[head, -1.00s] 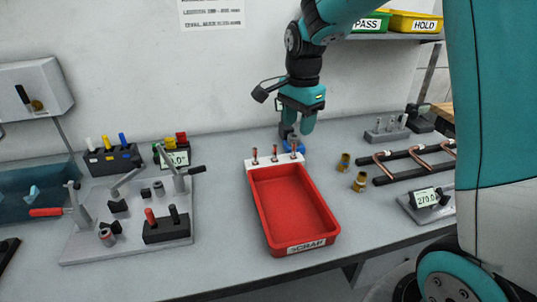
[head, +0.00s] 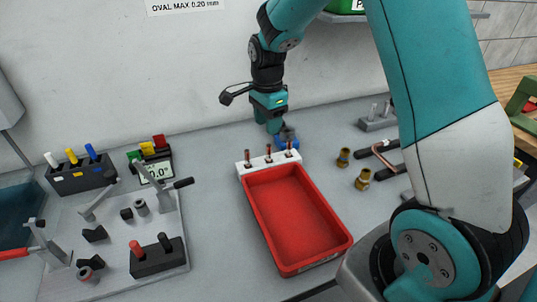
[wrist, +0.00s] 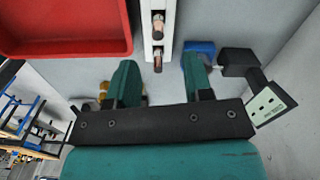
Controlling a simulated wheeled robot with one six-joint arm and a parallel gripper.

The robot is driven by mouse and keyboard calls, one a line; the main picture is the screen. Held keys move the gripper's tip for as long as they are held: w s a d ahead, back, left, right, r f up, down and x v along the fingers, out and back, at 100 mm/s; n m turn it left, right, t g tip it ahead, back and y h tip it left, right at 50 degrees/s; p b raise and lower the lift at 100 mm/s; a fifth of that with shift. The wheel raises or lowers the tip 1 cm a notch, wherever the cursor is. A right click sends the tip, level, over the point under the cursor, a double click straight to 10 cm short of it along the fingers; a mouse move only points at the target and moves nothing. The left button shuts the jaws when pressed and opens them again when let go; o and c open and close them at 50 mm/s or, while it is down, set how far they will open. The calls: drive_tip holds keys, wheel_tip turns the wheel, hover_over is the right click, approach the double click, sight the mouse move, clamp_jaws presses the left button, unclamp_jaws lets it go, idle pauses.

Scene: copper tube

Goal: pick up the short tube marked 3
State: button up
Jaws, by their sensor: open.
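Three short copper tubes stand upright in a white rack (head: 258,166) at the back end of the red tray. They are a left tube (head: 247,164), a middle tube (head: 268,154) and a right tube (head: 289,151). No number marks can be read, so I cannot tell which is 3. My gripper (head: 273,128) is open and points down just behind the rack, near the right tube. In the wrist view, two tubes show in the rack. The nearer one (wrist: 158,60) appears between my open fingers, with space on both sides. Nothing is held.
The red scrap tray (head: 345,243) lies in front of the rack. A blue device (head: 290,138) sits close to my gripper on the right. Brass fittings (head: 363,179) stand to the right. A fixture plate (head: 120,240) with clamps fills the left. Bare bench lies between.

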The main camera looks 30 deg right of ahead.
sight(269, 145)
wheel_tip(269, 145, down, 4)
drive_tip(key=shift+f+p, duration=0.25)
drive_tip(key=shift+p, duration=0.1)
drive_tip(key=shift+s+d+f+p, duration=0.1)
drive_tip(key=shift+f+p, duration=0.4)
drive_tip(key=shift+f, duration=0.8)
drive_tip(key=shift+s+f+p, duration=0.1)
drive_tip(key=shift+f+p, duration=0.35)
drive_tip(key=shift+f, duration=0.85)
drive_tip(key=shift+c, duration=0.2)
clamp_jaws()
